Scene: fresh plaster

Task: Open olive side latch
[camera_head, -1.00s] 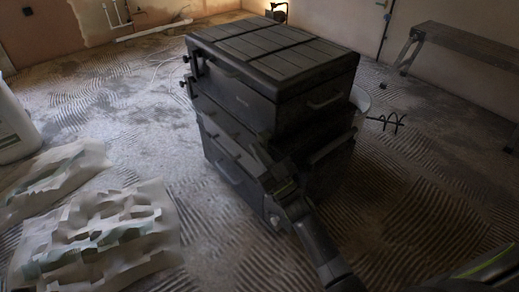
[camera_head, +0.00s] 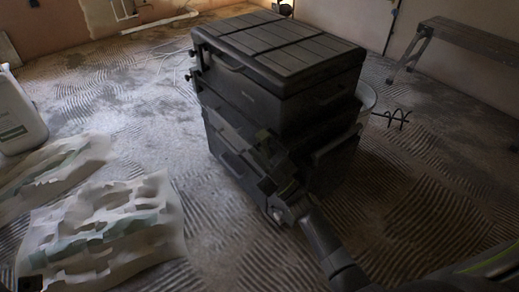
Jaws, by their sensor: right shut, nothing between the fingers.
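A dark stacked toolbox (camera_head: 250,95) stands on the floor in the middle of the view, with a ribbed lid and handles on its front and right side. A small olive patch (camera_head: 263,135) shows at its near corner, below the top box; it may be the olive side latch, but it is too dark to be sure. My right gripper (camera_head: 258,156) is shut and empty, in front of the near corner just below that patch. I cannot tell whether it touches the box. It hides part of the lower boxes. My left gripper does not show.
Crumpled pale sheets (camera_head: 105,235) lie on the floor at the left, near a white container (camera_head: 17,118). A clear bucket (camera_head: 366,100) stands behind the box, with a dark spiral mixer (camera_head: 392,118) beside it. A bench (camera_head: 465,45) stands at the back right.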

